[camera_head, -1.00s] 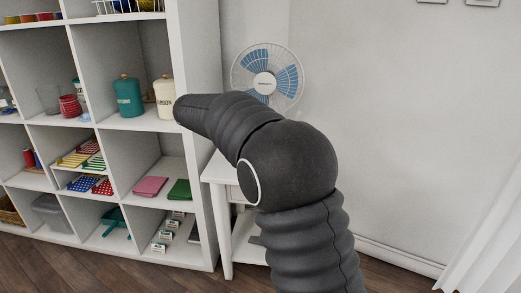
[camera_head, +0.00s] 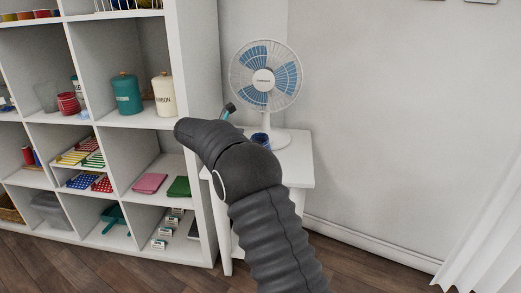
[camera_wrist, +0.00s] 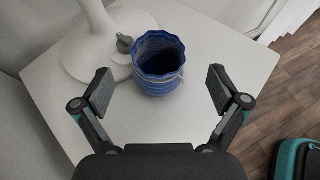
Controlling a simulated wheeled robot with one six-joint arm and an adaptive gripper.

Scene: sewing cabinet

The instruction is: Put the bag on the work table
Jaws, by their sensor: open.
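A blue, ribbed, open-topped bag (camera_wrist: 158,64) with a cord around it stands upright on a small white table (camera_wrist: 140,135). In the head view the bag (camera_head: 260,139) is partly hidden behind my arm, on the same table (camera_head: 297,170) at the foot of the fan. My gripper (camera_wrist: 160,90) is open and empty, above the table, with its fingers apart to the left and right of the bag's near side. Neither finger visibly touches it. In the head view my gripper is mostly hidden behind my arm. I cannot tell whether any other table is in view.
A white fan (camera_head: 265,80) stands behind the bag; its base (camera_wrist: 112,62) and a grey knob (camera_wrist: 125,43) are close to the bag's left. A white shelf unit (camera_head: 197,75) with canisters and cloths stands left. A curtain (camera_head: 492,245) hangs at right.

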